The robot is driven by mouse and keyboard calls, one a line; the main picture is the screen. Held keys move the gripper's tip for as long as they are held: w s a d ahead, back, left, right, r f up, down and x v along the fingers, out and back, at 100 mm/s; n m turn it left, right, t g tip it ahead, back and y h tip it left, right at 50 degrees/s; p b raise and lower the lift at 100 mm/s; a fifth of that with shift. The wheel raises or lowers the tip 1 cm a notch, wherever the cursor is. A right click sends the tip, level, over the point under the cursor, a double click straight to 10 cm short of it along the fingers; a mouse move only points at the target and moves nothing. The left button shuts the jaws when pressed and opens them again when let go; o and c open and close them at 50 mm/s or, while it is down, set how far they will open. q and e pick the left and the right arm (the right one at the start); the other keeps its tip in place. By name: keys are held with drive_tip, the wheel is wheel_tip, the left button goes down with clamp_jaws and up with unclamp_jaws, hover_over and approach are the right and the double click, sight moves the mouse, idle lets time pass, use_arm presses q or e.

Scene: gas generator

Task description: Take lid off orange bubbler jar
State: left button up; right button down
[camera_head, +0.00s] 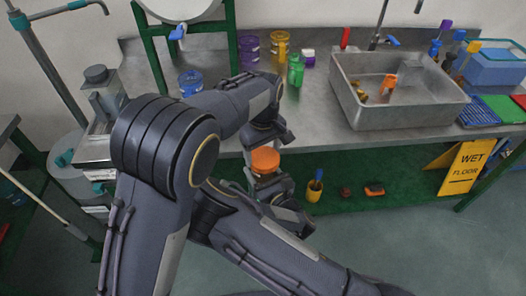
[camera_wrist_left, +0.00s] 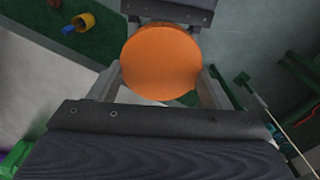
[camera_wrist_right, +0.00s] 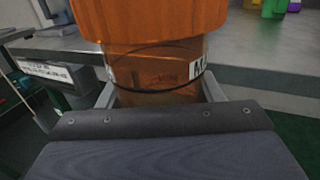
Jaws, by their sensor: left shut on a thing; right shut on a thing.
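The orange bubbler jar's lid (camera_head: 265,160) is a wide, round orange cap. In the left wrist view, its flat top (camera_wrist_left: 160,62) lies between the fingers of my left gripper (camera_wrist_left: 161,85), which is shut on it from above. In the right wrist view, the lid (camera_wrist_right: 150,18) sits directly above the amber, see-through jar body (camera_wrist_right: 155,70), with no clear gap between them. My right gripper (camera_wrist_right: 160,93) is shut around the jar body below the lid. The jar is held upright in the air in front of the bench, and my grippers hide most of its body in the head view.
The steel bench (camera_head: 318,125) stands behind, with a sink (camera_head: 398,88), a green jar (camera_head: 296,72) and a blue jar (camera_head: 190,82). A yellow wet-floor sign (camera_head: 464,168) stands at right. A yellow cup (camera_head: 314,188) is on the green lower shelf.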

use_arm(q)
drive_tip(key=shift+r, duration=0.9)
